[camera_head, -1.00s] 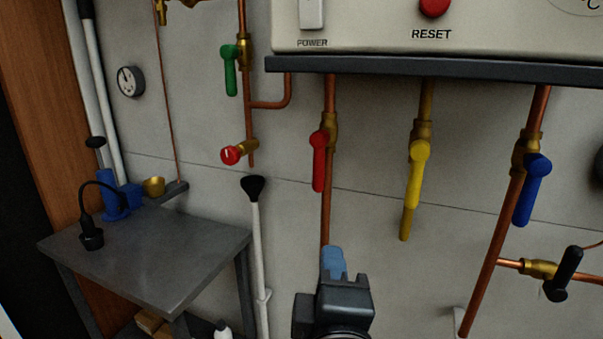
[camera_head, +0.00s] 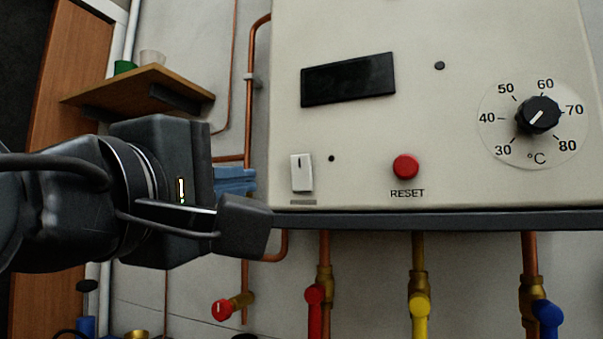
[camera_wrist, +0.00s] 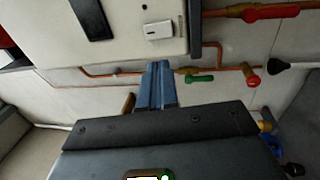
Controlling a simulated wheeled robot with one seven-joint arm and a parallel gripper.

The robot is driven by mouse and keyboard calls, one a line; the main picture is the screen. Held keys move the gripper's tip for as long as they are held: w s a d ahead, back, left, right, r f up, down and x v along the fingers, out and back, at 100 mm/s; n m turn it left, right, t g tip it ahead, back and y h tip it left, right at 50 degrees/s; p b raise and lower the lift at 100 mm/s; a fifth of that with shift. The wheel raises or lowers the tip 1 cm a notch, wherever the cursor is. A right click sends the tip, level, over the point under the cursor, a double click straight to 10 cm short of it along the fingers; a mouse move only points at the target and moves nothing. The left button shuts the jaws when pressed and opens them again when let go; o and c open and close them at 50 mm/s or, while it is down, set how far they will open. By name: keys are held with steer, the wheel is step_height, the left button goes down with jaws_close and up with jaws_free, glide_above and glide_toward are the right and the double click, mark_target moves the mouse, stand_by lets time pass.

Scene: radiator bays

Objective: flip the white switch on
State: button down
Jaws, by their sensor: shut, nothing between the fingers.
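The white switch (camera_head: 302,173) is a small upright rocker at the lower left of the cream boiler panel (camera_head: 440,130). It also shows in the wrist view (camera_wrist: 159,30), on the panel beyond my fingers. My gripper (camera_head: 250,180) is just left of the switch in the head view, its blue fingers together and empty. In the wrist view the shut fingers (camera_wrist: 157,75) point toward the panel's edge, and a gap shows between their tips and the switch. I cannot tell exactly how far apart they are in depth.
A red RESET button (camera_head: 405,167), a dark display (camera_head: 348,79) and a temperature dial (camera_head: 538,115) are on the same panel. A dark ledge (camera_head: 440,221) runs below it. Copper pipes with red, yellow and blue (camera_head: 548,316) valves hang underneath. A wooden shelf (camera_head: 140,92) is at left.

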mark_target(300, 162)
steer(key=shift+s+r, duration=0.5)
steer(key=shift+r, duration=0.35)
steer(key=p+x, duration=0.1)
steer(key=x, duration=0.6)
steer(key=p+x, duration=0.1)
steer(key=x, duration=0.6)
steer(key=shift+f+p, duration=0.25)
steer(key=shift+p, duration=0.15)
steer(key=shift+w+d+r+p, duration=0.25)
steer(key=shift+r+p, duration=0.1)
steer(key=shift+p, duration=0.25)
steer(key=shift+a+f+b, duration=0.15)
steer(key=shift+f+b, duration=0.05)
steer(key=shift+b, duration=0.1)
steer(key=shift+s, duration=0.1)
